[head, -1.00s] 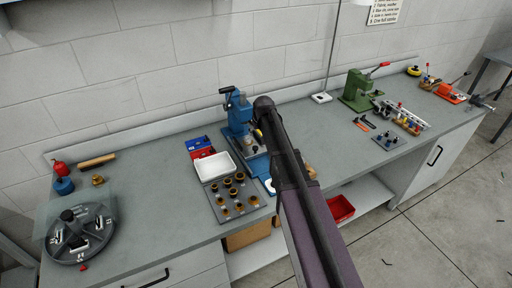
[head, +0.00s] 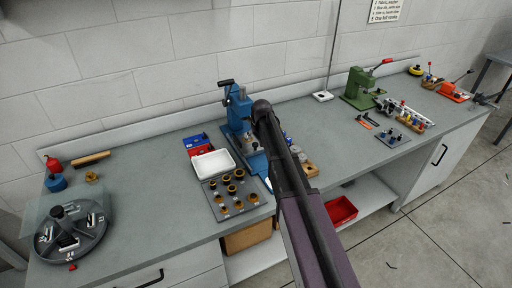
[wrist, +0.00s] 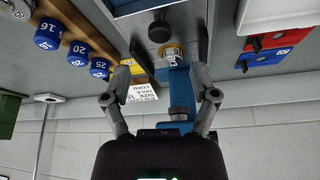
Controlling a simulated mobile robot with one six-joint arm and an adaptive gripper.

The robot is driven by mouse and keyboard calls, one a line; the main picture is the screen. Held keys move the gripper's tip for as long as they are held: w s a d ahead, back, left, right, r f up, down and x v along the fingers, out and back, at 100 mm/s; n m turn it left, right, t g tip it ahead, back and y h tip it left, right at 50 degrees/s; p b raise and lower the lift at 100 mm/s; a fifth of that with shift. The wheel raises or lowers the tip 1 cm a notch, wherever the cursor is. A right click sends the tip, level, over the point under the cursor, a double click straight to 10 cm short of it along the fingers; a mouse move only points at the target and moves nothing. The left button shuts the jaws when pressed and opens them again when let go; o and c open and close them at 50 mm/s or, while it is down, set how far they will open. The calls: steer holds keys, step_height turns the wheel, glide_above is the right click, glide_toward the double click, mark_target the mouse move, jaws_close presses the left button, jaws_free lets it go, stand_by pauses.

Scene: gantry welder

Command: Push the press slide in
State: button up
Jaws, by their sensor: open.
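The blue press (head: 236,108) stands at the back of the bench, partly hidden behind my arm in the head view. In the wrist view its blue body (wrist: 180,92) lies between my fingers. A grey metal slide (wrist: 146,24) with a black knob (wrist: 160,31) shows at the top of the wrist view, beyond my fingertips. A round gold-rimmed piece with a white marked face (wrist: 172,54) sits near the knob. My gripper (wrist: 162,76) is open, with its fingers spread and nothing held. I cannot tell whether a fingertip touches the press. My gripper is hidden in the head view.
A wooden rack with blue knobs (wrist: 79,49) is close by. A green press (head: 357,88) stands farther right.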

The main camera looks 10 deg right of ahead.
mark_target(255, 143)
steer(key=shift+b+x, duration=2.8)
steer(key=shift+x, duration=0.55)
jaws_close()
